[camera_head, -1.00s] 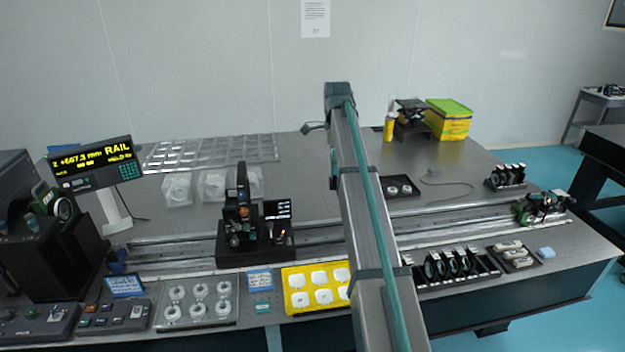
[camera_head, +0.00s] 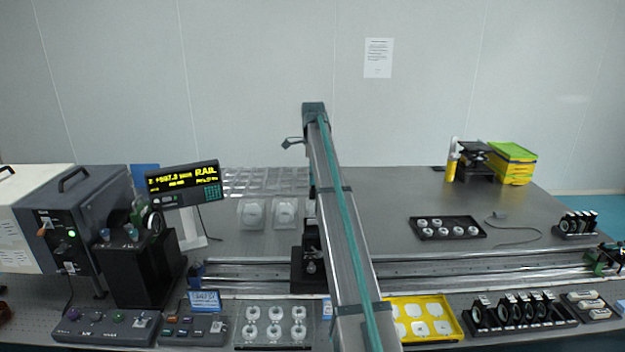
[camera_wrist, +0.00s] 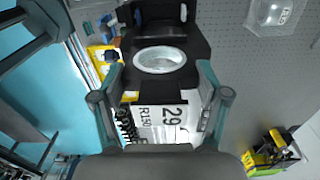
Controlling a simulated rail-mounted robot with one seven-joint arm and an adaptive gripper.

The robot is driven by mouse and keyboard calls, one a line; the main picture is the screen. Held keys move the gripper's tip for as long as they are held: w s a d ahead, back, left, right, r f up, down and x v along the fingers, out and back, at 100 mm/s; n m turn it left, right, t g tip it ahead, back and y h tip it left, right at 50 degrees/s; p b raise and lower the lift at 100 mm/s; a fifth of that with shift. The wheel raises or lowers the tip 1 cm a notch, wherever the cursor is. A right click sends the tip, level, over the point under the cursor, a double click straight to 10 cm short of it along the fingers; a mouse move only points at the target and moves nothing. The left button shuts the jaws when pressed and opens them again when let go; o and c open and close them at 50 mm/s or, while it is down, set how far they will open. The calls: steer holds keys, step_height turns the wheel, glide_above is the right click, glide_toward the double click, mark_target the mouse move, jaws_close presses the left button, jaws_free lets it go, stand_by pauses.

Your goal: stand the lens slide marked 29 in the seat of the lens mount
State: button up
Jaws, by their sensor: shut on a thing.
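In the wrist view, my gripper (camera_wrist: 160,88) has its two teal fingers on either side of the lens slide (camera_wrist: 165,120) and is shut on it. The slide's white label reads 29 and R150, sideways in the picture. A round clear lens in a dark frame (camera_wrist: 160,60) shows beyond the label. In the head view, the lens mount (camera_head: 308,268) on the rail is mostly hidden behind my arm. Its seat cannot be seen there, and my gripper and the slide are hidden too. I cannot tell whether the slide touches the mount.
A rack of dark lens slides (camera_head: 513,312) stands front right, beside a yellow tray (camera_head: 458,334) of white pieces. A black tray (camera_head: 480,227) with rings lies behind the rail (camera_head: 440,272). A display (camera_head: 184,183) and black boxes stand left.

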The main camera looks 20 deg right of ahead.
steer(key=shift+w+a+f, duration=0.1)
steer(key=shift+w+a, duration=0.1)
steer(key=shift+a, duration=0.1)
steer(key=shift+d+f+b, duration=0.15)
steer(key=shift+f+b, duration=0.25)
steer(key=shift+f, duration=0.3)
steer(key=shift+f+b, duration=2.7)
steer(key=shift+f, duration=4.7)
steer(key=shift+f, duration=0.2)
steer(key=o, duration=1.3)
steer(key=shift+r, duration=0.15)
steer(key=shift+r+p, duration=2.25)
steer(key=shift+r, duration=2.6)
